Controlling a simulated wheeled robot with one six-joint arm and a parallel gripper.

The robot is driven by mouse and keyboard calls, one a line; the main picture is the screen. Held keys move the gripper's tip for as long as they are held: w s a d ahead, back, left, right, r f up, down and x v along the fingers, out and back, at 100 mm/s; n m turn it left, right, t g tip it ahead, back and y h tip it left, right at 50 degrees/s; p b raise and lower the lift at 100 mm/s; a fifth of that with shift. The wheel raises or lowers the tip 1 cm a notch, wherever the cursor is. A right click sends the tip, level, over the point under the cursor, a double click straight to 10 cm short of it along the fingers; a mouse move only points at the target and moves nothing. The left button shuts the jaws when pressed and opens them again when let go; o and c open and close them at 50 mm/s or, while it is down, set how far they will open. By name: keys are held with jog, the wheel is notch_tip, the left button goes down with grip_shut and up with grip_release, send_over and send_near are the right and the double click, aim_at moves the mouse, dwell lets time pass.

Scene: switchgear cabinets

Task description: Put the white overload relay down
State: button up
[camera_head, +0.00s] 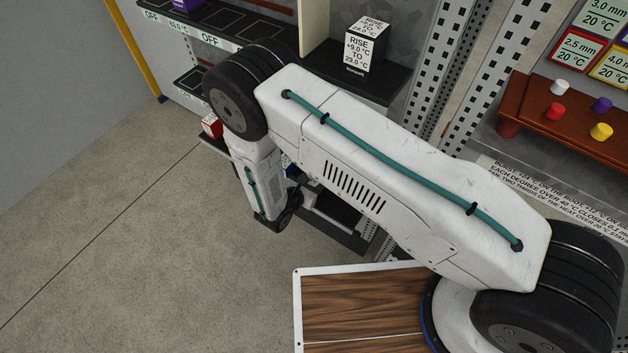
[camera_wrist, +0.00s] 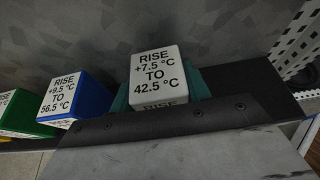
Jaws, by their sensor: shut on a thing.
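The white overload relay (camera_wrist: 158,77) is in the upper middle of the wrist view, its label reading "RISE +7.5 °C TO 42.5 °C". Teal pieces show at both of its sides. My gripper (camera_wrist: 160,92) is shut on it. The relay stands nearly upright in the picture, close to a dark shelf; I cannot tell whether its base touches the shelf. In the head view my gripper (camera_head: 288,211) is a small dark shape at the end of the arm, mostly hidden, and the relay cannot be made out there.
A blue block (camera_wrist: 74,97) and a green block (camera_wrist: 18,112) stand left of the relay. A perforated white post (camera_wrist: 299,42) rises at right. In the head view, a black block (camera_head: 367,46) stands on an upper shelf and a red block (camera_head: 211,125) sits lower. The floor at left is clear.

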jog(key=shift+f, duration=0.2)
jog(key=o, duration=1.1)
jog(key=shift+s+a+r, duration=0.1)
jog(key=shift+r, duration=0.1)
jog(key=v, duration=1.1)
jog(key=shift+s+a+r, duration=0.2)
jog(key=shift+s, duration=0.05)
